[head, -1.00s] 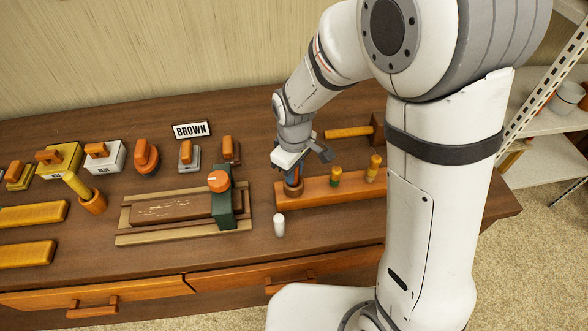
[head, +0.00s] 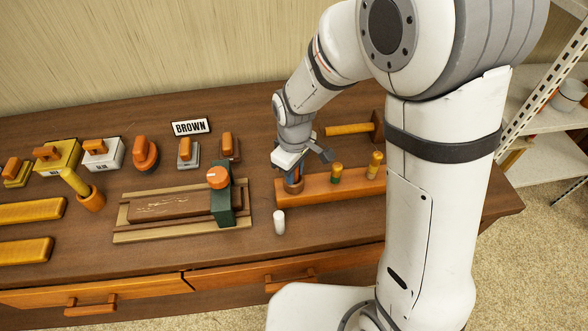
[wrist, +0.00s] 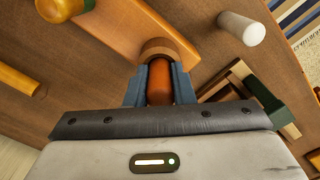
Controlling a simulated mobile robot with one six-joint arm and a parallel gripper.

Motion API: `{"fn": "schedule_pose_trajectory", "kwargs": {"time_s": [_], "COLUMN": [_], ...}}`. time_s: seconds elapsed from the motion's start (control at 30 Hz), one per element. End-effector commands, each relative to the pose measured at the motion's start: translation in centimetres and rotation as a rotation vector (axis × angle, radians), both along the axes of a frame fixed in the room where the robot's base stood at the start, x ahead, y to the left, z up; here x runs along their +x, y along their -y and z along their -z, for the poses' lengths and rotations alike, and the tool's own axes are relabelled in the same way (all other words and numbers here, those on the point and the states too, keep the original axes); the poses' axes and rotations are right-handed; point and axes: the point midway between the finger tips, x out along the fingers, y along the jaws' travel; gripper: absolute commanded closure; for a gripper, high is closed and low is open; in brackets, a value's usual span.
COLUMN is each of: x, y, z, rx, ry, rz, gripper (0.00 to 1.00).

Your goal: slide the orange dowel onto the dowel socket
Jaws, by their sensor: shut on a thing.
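My gripper (head: 295,172) is over the left end of a long orange-brown block (head: 322,191). In the wrist view, its blue-grey fingers (wrist: 159,88) are shut on an orange dowel (wrist: 160,80), one on each side. A brown ring (wrist: 161,47), which looks like the dowel socket, sits on the block end at the dowel's far end. The ring also shows just below the fingers in the head view (head: 293,187). The dowel lines up with the ring; I cannot tell how deep it sits inside. The fingers hide most of the dowel in the head view.
Two banded pegs (head: 336,173) (head: 374,165) stand on the same block. A small white cylinder (head: 279,222) stands in front of its left end. A green clamp piece (head: 222,205) on a wooden board is to the left. A mallet (head: 350,129) lies behind.

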Motion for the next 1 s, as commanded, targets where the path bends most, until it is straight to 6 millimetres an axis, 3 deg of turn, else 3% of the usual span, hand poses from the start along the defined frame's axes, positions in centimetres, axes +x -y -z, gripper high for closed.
{"fn": "schedule_pose_trajectory", "kwargs": {"time_s": [0.07,0.1,0.4,1.0], "x": [-0.01,-0.01,0.00,0.00], "y": [0.00,0.00,0.00,0.00], "z": [-0.01,-0.01,-0.02,-0.03], "rx": [0.000,0.000,0.000,0.000], "ry": [0.000,0.000,0.000,0.000], "rz": [0.000,0.000,0.000,0.000], "gripper": [1.00,0.77,0.53,0.53]}}
